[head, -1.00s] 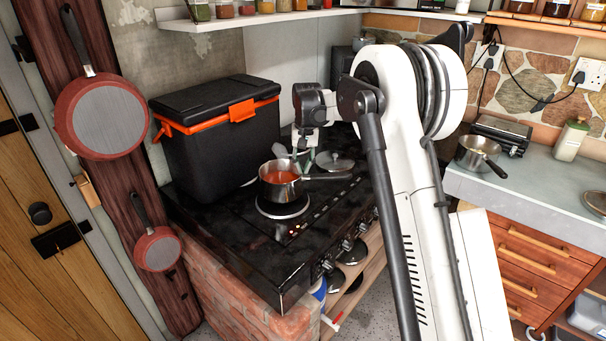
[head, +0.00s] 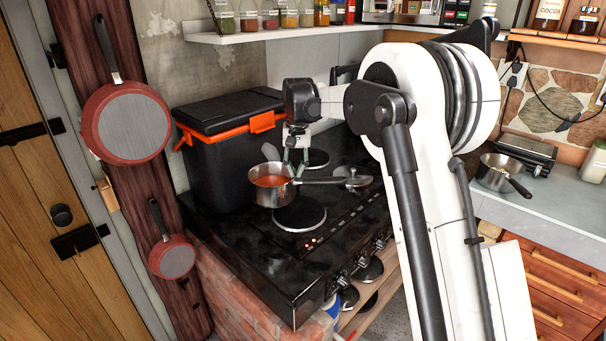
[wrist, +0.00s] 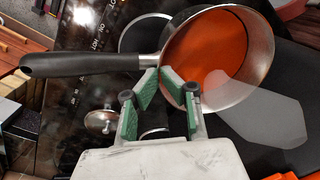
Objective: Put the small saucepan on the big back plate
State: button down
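The small steel saucepan (head: 272,196) holds red-orange food and has a long black handle pointing right. It is over the left part of the black hob, off the front plate (head: 300,214), which is bare. My gripper (head: 294,168) is at the pan's far side by the handle base. In the wrist view its green-padded fingers (wrist: 160,78) close at the wall and handle joint of the saucepan (wrist: 215,55). A dark back plate (head: 317,159) shows behind the gripper, bare. The pan's height above the hob is hard to tell.
A black cool box (head: 228,160) with orange trim stands close left of the pan. A lid (head: 352,178) lies on the hob to the right, near the handle's end. A pale flat thing (wrist: 268,115) is beside the pan. Another saucepan (head: 494,176) stands on the right counter.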

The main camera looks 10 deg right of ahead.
jog(key=s+d+f+b, duration=0.2)
jog(key=s+d, duration=0.2)
jog(key=s, duration=0.3)
jog(key=s+d+f+m+b, duration=0.1)
jog(key=s+d+f+b, duration=0.1)
jog(key=s, duration=0.6)
jog(key=shift+d+f+m, duration=0.3)
jog(key=shift+d+f, duration=0.4)
jog(key=shift+d, duration=0.35)
jog(key=shift+w+d, duration=0.1)
